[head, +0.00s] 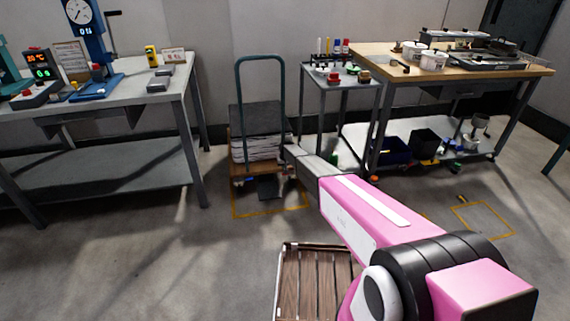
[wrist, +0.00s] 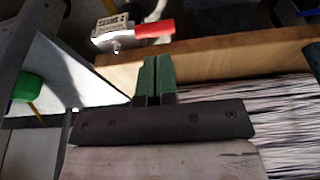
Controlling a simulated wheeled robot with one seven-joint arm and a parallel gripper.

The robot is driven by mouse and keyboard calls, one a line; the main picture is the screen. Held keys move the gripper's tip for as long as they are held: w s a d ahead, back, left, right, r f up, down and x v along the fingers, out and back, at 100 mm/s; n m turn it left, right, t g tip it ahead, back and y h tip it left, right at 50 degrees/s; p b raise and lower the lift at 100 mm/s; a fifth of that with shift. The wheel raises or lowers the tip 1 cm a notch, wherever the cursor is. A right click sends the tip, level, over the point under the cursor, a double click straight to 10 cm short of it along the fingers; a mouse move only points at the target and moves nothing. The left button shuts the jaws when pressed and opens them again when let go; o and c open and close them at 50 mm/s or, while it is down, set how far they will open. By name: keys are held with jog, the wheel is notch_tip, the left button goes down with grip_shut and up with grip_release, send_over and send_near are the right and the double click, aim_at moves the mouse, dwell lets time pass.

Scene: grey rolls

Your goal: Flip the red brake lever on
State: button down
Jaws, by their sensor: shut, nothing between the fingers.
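The red brake lever (wrist: 154,29) shows near the top of the wrist view. It sticks out to the right from a metal bracket (wrist: 118,34) with printed lettering, just past the edge of a wooden deck (wrist: 215,54). My gripper (wrist: 156,60) is shut and empty. Its green fingertips are over the wooden deck, a little below the lever in the picture, with a visible gap between them. In the head view my arm reaches to the front right of the cart (head: 259,116); the lever cannot be made out clearly there.
Stacked paper (wrist: 240,115) lies on the deck beside my gripper. A small metal table (head: 341,82) stands close on the right. A wooden pallet (head: 314,285) lies on the floor in front. Open floor lies to the left.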

jog(key=x, duration=0.3)
jog(key=shift+f, duration=0.25)
jog(key=shift+s, duration=0.2)
jog(key=shift+f+t, duration=0.1)
jog(key=shift+t, duration=0.3)
jog(key=shift+s+d+f+t, duration=0.1)
jog(key=shift+s+f+t, duration=0.05)
jog(key=shift+s+t, duration=0.15)
jog(key=s+d+f+t+y, duration=0.1)
jog(key=s+f+t, duration=0.2)
jog(key=f, duration=0.4)
jog(key=shift+s+t+y, duration=0.2)
jog(key=shift+t+y, duration=0.1)
jog(key=shift+t, duration=0.2)
